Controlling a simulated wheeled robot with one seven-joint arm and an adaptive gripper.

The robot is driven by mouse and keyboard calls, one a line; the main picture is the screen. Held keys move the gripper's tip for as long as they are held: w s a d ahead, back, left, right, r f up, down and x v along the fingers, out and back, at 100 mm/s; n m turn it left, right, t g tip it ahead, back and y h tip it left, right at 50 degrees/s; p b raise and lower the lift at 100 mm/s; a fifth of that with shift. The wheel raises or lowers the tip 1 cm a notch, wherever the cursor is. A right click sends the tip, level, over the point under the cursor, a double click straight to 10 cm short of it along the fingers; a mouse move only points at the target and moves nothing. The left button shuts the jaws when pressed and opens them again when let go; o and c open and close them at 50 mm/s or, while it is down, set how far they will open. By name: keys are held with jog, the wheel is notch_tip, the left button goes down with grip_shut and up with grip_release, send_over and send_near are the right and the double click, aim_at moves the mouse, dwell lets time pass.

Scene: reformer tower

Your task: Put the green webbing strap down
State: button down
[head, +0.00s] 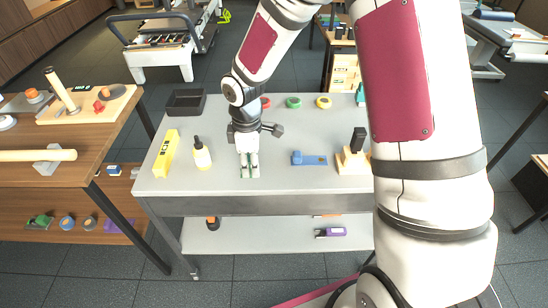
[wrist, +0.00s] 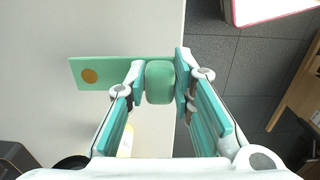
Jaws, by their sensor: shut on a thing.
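The green webbing strap (wrist: 160,84) is between my fingertips in the wrist view. A thick green part is pinched, and a flat paler green piece with a round orange-brown spot (wrist: 90,76) reaches out to the left of it. My gripper (head: 249,172) is shut on the strap and points down at the grey table (head: 285,187), near its front edge in the head view. There the strap is mostly hidden by my fingers, with a little green showing at the tips. I cannot tell whether the strap touches the tabletop.
A yellow block (head: 166,152) and a bottle (head: 201,154) stand left of my gripper. A blue item (head: 310,159) and a wooden stand (head: 353,162) are to the right. A black tray (head: 186,102) and several coloured rolls lie behind. Bare tabletop separates them.

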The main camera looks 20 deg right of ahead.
send_over(273, 171)
jog(key=shift+s+a+f+p, duration=0.15)
jog(key=shift+a+f+p, duration=0.1)
jog(key=shift+f+p, duration=0.05)
jog(key=shift+d+f, duration=0.2)
jog(key=shift+f, duration=0.7)
jog(key=shift+d+f, duration=0.15)
jog(key=shift+f, duration=0.75)
jog(key=shift+f, duration=0.15)
jog(key=c, duration=1.4)
grip_release()
jog(key=shift+o, duration=0.2)
